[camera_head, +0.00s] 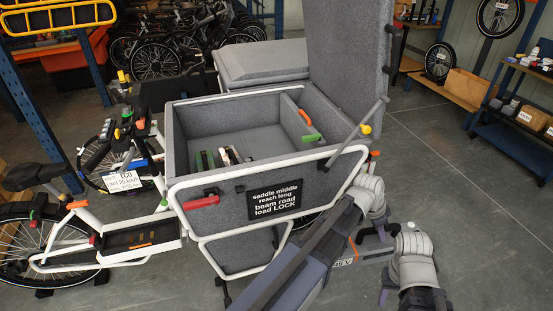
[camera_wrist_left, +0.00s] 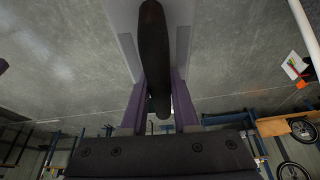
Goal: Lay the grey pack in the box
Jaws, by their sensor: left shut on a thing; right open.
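The box (camera_head: 225,214) is the open grey felt cargo box of a white-framed bike, in the middle of the head view. The grey pack (camera_head: 372,250) is low and right of the box, outside it, and partly hidden behind my arms. It has a dark handle and an orange mark. My left gripper (camera_head: 387,222) is shut on the pack's handle. The left wrist view shows the dark handle (camera_wrist_left: 154,55) between its purple fingers, with pale grey pack surface behind. My right gripper (camera_head: 383,293) is open below the pack; only part of it shows.
Inside the box, a divider (camera_head: 295,118) cuts off the right end; a green handle lies by it. Small green and dark items (camera_head: 205,160) stand near the front wall. The raised lid (camera_head: 350,60) stands behind right. A shelf (camera_head: 510,110) stands far right; open floor lies between.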

